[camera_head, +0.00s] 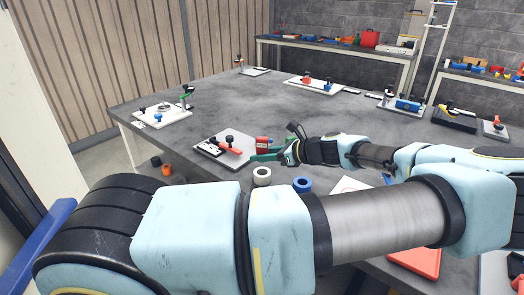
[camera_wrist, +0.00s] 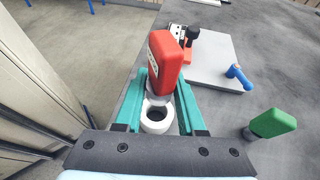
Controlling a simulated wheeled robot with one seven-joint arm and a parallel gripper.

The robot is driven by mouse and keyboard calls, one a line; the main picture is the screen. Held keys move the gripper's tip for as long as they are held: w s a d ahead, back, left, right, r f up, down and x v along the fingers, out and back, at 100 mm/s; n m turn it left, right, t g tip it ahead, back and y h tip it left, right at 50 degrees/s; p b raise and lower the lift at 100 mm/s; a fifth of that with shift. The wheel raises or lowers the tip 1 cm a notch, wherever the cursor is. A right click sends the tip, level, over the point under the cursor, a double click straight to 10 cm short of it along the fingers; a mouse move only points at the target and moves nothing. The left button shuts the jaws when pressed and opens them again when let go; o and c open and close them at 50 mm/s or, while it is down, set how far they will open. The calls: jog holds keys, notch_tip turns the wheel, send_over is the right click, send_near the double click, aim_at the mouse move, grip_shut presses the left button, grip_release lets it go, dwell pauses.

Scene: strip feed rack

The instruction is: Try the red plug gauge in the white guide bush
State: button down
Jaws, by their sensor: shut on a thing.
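The red plug gauge (camera_wrist: 167,62) has a block-shaped red handle and a grey metal part below it, partly hidden. My gripper (camera_wrist: 161,84) is shut on it, with a teal finger on each side. The red handle also shows in the head view (camera_head: 263,143). The white guide bush (camera_wrist: 157,116) is a ring with a dark open hole, seen between my fingers just nearer than the gauge in the wrist view. It also shows in the head view (camera_head: 262,177), below the gauge in the picture. The gauge looks apart from the bush; its lower end is not clear.
A blue ring (camera_head: 302,185) lies right of the white bush. A pale plate with an orange clamp (camera_head: 228,147) lies left of my gripper. A green-handled piece (camera_wrist: 272,123) is on the table. More fixtures, such as a left board (camera_head: 175,116), stand farther back. Bare grey table lies between.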

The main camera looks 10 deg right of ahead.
jog(key=shift+f+b, duration=0.55)
jog(key=shift+f, duration=0.95)
jog(key=shift+p, duration=0.9)
dwell(0.6)
jog(key=shift+f+b, duration=0.4)
jog(key=shift+f, duration=0.5)
jog(key=shift+c, duration=2.1)
grip_release()
jog(key=b+v, duration=0.3)
jog(key=v, duration=0.6)
jog(key=shift+d, duration=0.2)
jog(key=shift+b+v, duration=0.3)
jog(key=shift+v, duration=0.5)
jog(key=shift+r, duration=0.1)
